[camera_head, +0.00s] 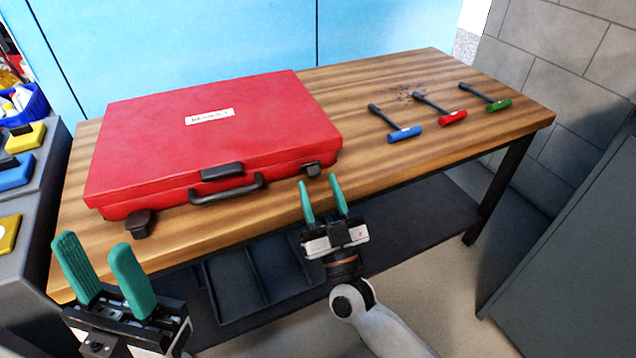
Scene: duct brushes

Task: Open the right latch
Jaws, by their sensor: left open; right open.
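A closed red case (200,140) lies on the wooden table, with a white label on its lid and a dark handle (227,190) at its front. The right latch (312,170) is a small dark piece at the case's front right corner. The left latch (139,223) is a dark piece at the front left corner and hangs lower. My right gripper (321,195) is open and empty, its green fingers just in front of and below the right latch in the picture. My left gripper (103,266) is open and empty at the lower left, in front of the table.
A grey cabinet stands at the right. A grey surface with yellow and blue items is at the left.

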